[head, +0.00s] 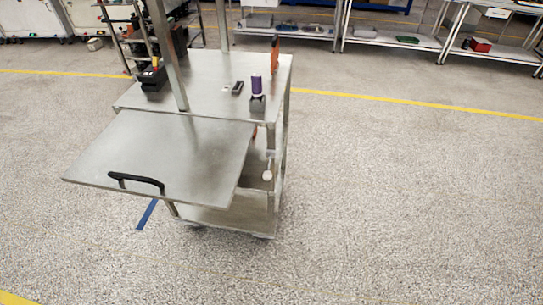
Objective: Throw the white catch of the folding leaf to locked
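The folding leaf (190,150) is a flat grey metal panel on the near side of a metal cart (205,72). It stands out from the cart toward the lower left, roughly level or slightly tilted. A black handle (137,182) sits along its near edge. The small white catch (267,175) shows at the right side of the cart, below the top and just right of the leaf. It is too small to tell whether it is locked. My gripper is not in view.
The cart top holds a purple cylinder on a grey block (257,95), a small dark item (237,88) and a dark bin (153,77). A lower shelf (240,212) shows underneath. Shelving (390,38) lines the back. The floor right of the cart is clear.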

